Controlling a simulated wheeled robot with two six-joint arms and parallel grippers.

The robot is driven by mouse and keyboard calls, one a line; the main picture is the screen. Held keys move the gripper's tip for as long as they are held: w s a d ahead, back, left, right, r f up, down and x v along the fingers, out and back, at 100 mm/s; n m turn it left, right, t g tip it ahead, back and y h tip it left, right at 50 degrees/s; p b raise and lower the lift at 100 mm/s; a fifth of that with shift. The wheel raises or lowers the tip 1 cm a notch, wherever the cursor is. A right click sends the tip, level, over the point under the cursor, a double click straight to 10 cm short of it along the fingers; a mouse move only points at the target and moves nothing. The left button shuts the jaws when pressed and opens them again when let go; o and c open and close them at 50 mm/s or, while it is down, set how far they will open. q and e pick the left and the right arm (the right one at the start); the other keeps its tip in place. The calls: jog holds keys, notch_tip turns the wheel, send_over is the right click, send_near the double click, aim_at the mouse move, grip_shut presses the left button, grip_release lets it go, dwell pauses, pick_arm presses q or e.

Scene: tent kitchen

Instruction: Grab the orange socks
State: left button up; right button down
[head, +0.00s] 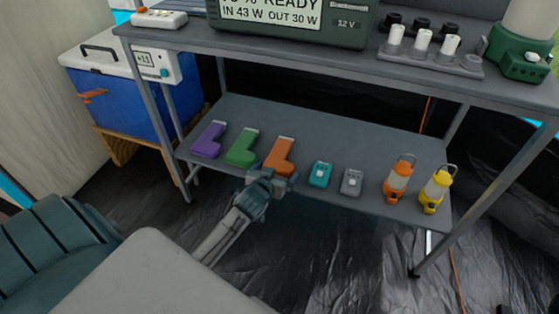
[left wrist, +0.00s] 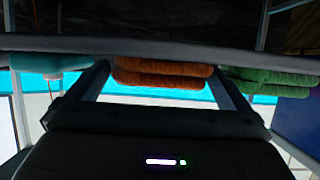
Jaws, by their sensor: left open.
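The orange socks (head: 279,156) lie folded on the lower shelf, between the green socks (head: 243,148) and a teal device (head: 320,174). My left gripper (head: 275,180) is at the shelf's front edge, at the near end of the orange socks, and covers part of them. In the left wrist view, which looks upside down, the folded orange socks (left wrist: 163,73) show between the two spread fingers. The gripper is open; whether the fingers reach beside the socks or stop just short I cannot tell. The green socks (left wrist: 265,82) lie outside the right-hand finger. My right gripper is not in view.
Purple socks (head: 209,139), a grey device (head: 352,181), an orange lantern (head: 398,178) and a yellow lantern (head: 435,190) share the lower shelf (head: 340,142). The tabletop (head: 300,52) overhangs it. A blue cooler (head: 130,100) stands left. The shelf behind the socks is clear.

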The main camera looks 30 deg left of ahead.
pick_arm(q)
jog(key=shift+w, duration=0.25)
jog(key=c, duration=0.7)
jog(key=shift+o, duration=0.2)
jog(key=shift+r, duration=0.15)
